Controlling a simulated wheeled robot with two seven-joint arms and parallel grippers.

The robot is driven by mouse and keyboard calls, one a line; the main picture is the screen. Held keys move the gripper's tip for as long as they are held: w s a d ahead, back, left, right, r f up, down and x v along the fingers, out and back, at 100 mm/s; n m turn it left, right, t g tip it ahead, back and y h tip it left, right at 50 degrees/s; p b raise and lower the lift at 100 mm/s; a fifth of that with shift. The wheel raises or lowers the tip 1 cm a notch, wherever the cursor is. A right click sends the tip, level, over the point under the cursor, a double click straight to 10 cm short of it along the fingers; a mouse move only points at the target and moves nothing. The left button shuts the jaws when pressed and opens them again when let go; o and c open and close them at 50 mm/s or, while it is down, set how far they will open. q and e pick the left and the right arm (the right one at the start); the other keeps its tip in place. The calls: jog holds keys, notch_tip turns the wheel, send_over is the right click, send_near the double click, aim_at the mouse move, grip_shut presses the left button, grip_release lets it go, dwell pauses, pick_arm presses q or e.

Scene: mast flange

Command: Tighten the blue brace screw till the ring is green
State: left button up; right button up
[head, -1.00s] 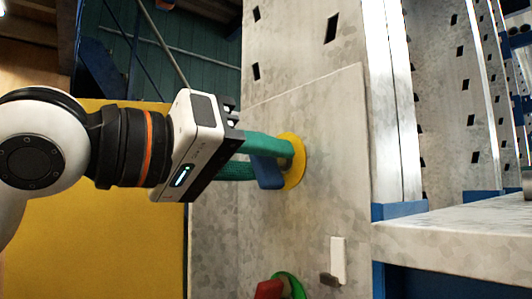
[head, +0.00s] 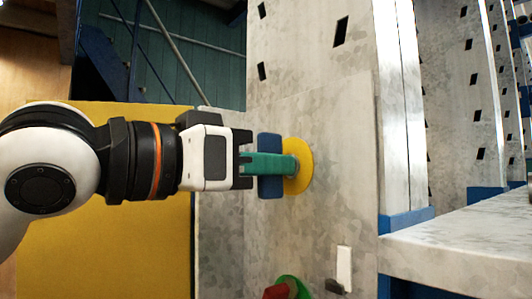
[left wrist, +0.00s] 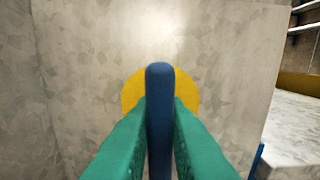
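The blue brace screw (head: 270,190) shows as a flat blue bar standing out from the grey metal panel, in front of a round yellow ring (head: 304,168). In the left wrist view the blue bar (left wrist: 160,110) stands upright in the picture, with the yellow ring (left wrist: 130,92) behind it. My left gripper (head: 272,163) reaches in from the left with green fingers, one on each side of the bar. In the left wrist view the fingers (left wrist: 160,120) press against both its faces. The ring is yellow, partly hidden by bar and fingers. My right gripper is not in view.
Below on the same panel are a red handle (head: 277,292) with a green ring (head: 296,285), cut by the frame edge, and a white plate (head: 344,268) with a dark knob (head: 334,287). A grey shelf (head: 460,240) juts out at right. A yellow panel (head: 100,240) stands behind my arm.

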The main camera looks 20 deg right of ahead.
pick_arm(q)
jog(key=o, duration=0.4)
jog(key=shift+o, duration=0.2)
jog(key=b+v, duration=0.1)
jog(key=v, duration=0.4)
